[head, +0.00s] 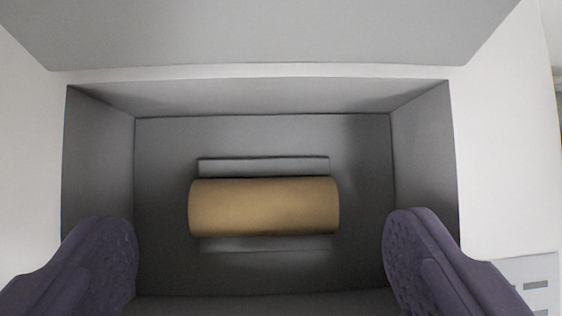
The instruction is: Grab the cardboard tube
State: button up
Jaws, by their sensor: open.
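The brown cardboard tube (264,206) lies on its side, its length running left to right, near the middle of a grey recess. It rests between two low grey ledges, one just behind it and one just in front. My gripper (260,255) is open, with one dark purple finger at the lower left and the other at the lower right. The fingers stand apart from the tube's two ends, with clear space on both sides. Nothing is between the fingertips except the view of the tube and the recess floor.
The grey recess (425,150) has walls at the left, right and back, set in a white housing (500,150). A grey panel (260,35) spans the top of the view. The recess floor around the tube is bare. A slotted white part (530,280) shows at the lower right.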

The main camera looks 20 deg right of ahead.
aim_at(265, 207)
jog(key=x, duration=0.2)
jog(key=shift+w+f, duration=0.25)
jog(key=shift+s, duration=0.1)
jog(key=shift+d, duration=0.1)
jog(key=c, duration=1.1)
jog(key=shift+r, duration=0.1)
